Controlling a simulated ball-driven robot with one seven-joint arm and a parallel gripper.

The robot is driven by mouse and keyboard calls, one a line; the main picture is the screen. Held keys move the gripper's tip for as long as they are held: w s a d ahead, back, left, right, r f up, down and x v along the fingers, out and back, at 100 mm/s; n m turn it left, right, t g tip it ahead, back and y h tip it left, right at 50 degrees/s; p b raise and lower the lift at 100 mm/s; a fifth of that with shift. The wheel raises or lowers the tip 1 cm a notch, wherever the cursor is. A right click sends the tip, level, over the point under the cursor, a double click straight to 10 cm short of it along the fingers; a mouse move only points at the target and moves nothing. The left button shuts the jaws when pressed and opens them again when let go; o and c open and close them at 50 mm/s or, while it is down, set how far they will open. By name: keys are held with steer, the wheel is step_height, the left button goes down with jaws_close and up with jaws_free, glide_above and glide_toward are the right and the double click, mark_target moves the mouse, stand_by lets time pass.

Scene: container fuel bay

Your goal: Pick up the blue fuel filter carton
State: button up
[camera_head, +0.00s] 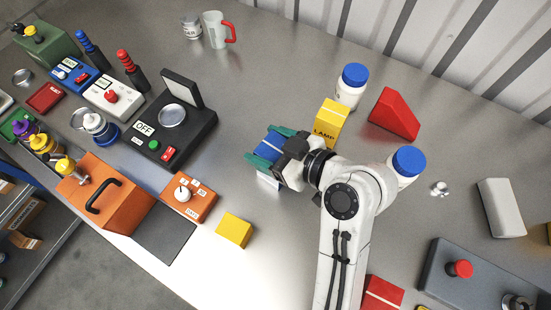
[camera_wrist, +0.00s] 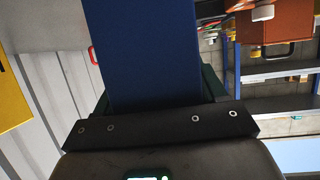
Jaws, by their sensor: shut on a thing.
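The blue fuel filter carton (camera_head: 272,147) is between the green fingers of my gripper (camera_head: 268,152) in the head view, near the middle of the bench. It has a pale band and a white lower part. In the wrist view the carton's blue face (camera_wrist: 140,55) fills the centre, with dark green fingers partly showing behind and beside it. My gripper is shut on the carton. The wrist view looks past it sideways toward the wall and shelf. My arm hides part of the bench to the right. I cannot tell clearly whether the carton touches the bench.
A yellow lamp carton (camera_head: 330,123) stands close to the right of my gripper. A yellow block (camera_head: 234,230) and an orange dial box (camera_head: 188,197) lie nearer. Bare bench lies left of the gripper.

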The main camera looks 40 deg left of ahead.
steer(key=c, duration=0.4)
steer(key=shift+r, duration=0.1)
steer(key=shift+r+b, duration=0.3)
steer(key=shift+r, duration=0.15)
steer(key=s+d+r+p, duration=0.2)
steer(key=s+r, duration=0.2)
steer(key=s+d+r+p, duration=0.2)
steer(key=s+d+r, duration=0.1)
steer(key=r, duration=0.1)
steer(key=s+d+r+p, duration=0.2)
steer(key=s+r+p, duration=0.1)
steer(key=s+r, duration=0.1)
steer(key=shift+s+d, duration=0.3)
steer(key=shift+d, duration=0.1)
